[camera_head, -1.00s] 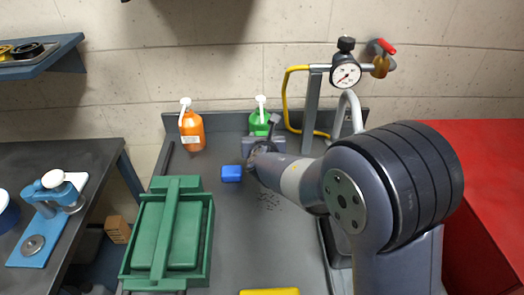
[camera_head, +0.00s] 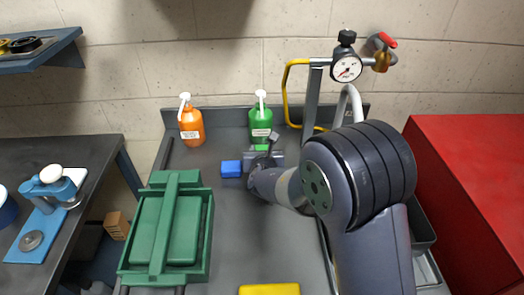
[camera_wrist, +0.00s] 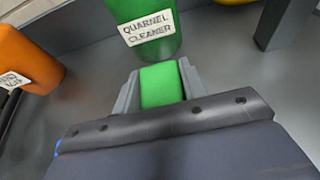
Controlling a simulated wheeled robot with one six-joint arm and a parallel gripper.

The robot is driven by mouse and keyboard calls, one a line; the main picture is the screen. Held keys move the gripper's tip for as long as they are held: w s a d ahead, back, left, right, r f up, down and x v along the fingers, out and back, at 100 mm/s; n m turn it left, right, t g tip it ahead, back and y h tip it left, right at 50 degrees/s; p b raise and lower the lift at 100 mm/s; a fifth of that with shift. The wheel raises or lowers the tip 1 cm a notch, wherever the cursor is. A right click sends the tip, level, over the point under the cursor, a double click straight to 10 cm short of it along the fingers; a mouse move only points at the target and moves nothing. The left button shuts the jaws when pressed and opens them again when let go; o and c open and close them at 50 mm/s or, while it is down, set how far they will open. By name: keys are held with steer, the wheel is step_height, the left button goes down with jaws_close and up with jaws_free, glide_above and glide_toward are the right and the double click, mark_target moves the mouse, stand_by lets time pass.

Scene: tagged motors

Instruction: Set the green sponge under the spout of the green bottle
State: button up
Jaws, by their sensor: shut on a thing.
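The green bottle (camera_head: 261,122) stands at the back of the grey worktop, with a white pump spout (camera_head: 261,98) on top. In the wrist view its lower part and its label "QUARNEL CLEANER" (camera_wrist: 148,29) show. The green sponge (camera_wrist: 161,85) is between the jaws of my gripper (camera_wrist: 160,88), right in front of the bottle's base. In the head view a sliver of the sponge (camera_head: 262,147) shows just below the bottle, behind my gripper (camera_head: 263,155). The jaws are shut on the sponge. Whether the sponge touches the worktop is hard to tell.
An orange bottle (camera_head: 191,126) with a white pump stands to the left. A blue sponge (camera_head: 231,168) lies left of my gripper, and a yellow block (camera_head: 269,289) lies at the front. A green tray (camera_head: 137,276) is front left. A gauge stand (camera_head: 311,100) rises on the right.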

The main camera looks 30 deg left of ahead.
steer(key=o, duration=0.9)
steer(key=shift+o, duration=0.2)
steer(key=shift+r, duration=0.1)
steer(key=shift+r+p, duration=0.15)
steer(key=shift+p, duration=0.25)
steer(key=b+v, duration=0.1)
steer(key=v, duration=1.1)
